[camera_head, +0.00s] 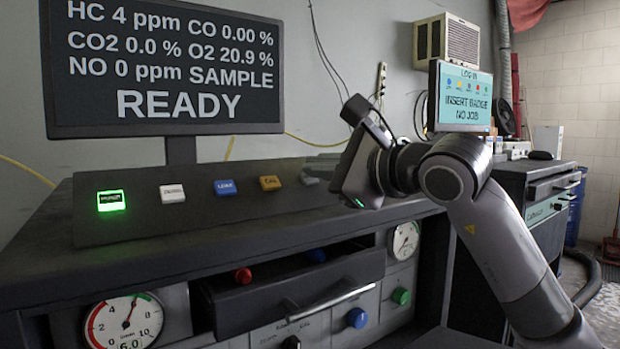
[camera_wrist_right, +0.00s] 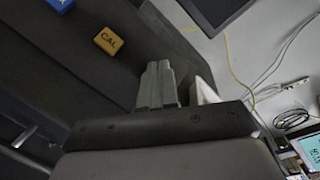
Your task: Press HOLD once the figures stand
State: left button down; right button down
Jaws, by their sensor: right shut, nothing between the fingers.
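The button panel (camera_head: 140,220) carries a row of buttons. A green lit button (camera_head: 111,201), a white button (camera_head: 172,192), a blue button (camera_head: 225,187) and a yellow CAL button (camera_head: 270,183) show from left to right. A grey button (camera_head: 309,179) at the right end is partly hidden by my right gripper (camera_head: 343,172); its label is unreadable. In the right wrist view the closed, empty fingers (camera_wrist_right: 157,72) are over the panel beside the CAL button (camera_wrist_right: 108,40). Contact with a button cannot be told. The monitor (camera_head: 165,70) reads HC 4 ppm, CO2 0.0 %, O2 20.9 %, SAMPLE, READY.
A second screen (camera_head: 461,98) reads INSERT BADGE, NO JOB. Below the panel are an open drawer (camera_head: 290,295), dial gauges (camera_head: 125,320) and coloured knobs (camera_head: 358,318). A dark cabinet (camera_head: 545,190) stands at the right. Cables hang on the wall behind the panel.

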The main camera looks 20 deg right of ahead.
jog(key=shift+w+f, duration=0.1)
jog(key=shift+f, duration=0.05)
dwell(0.3)
jog(key=shift+s+d+r, duration=0.15)
jog(key=shift+s+r, duration=0.3)
jog(key=shift+r, duration=0.15)
jog(key=shift+r, duration=0.1)
jog(key=s+r+p, duration=0.1)
jog(key=r, duration=0.1)
jog(key=s+d+r, duration=0.1)
jog(key=s, duration=0.1)
jog(key=shift+r+p, duration=0.35)
jog(key=shift+p, duration=0.05)
dwell(0.5)
